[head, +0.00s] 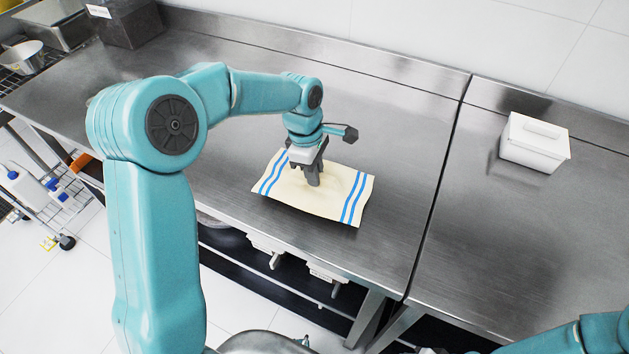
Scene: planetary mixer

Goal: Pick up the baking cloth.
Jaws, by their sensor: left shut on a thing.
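The baking cloth (335,203) is cream with blue stripes near its two ends. It lies near the front edge of the steel table, with its edges slightly raised in places. My left gripper (313,181) points down at the middle of the cloth and is shut on it. The pinched fabric is mostly hidden by the fingers. My right arm shows only in part at the lower right corner, and its gripper is not in view.
The steel table (390,110) is clear around the cloth. A seam divides it from a second steel table (530,235), which holds a white lidded box (535,143). A dark box (128,24) stands at the far left. A wire cart (50,205) with bottles stands at left.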

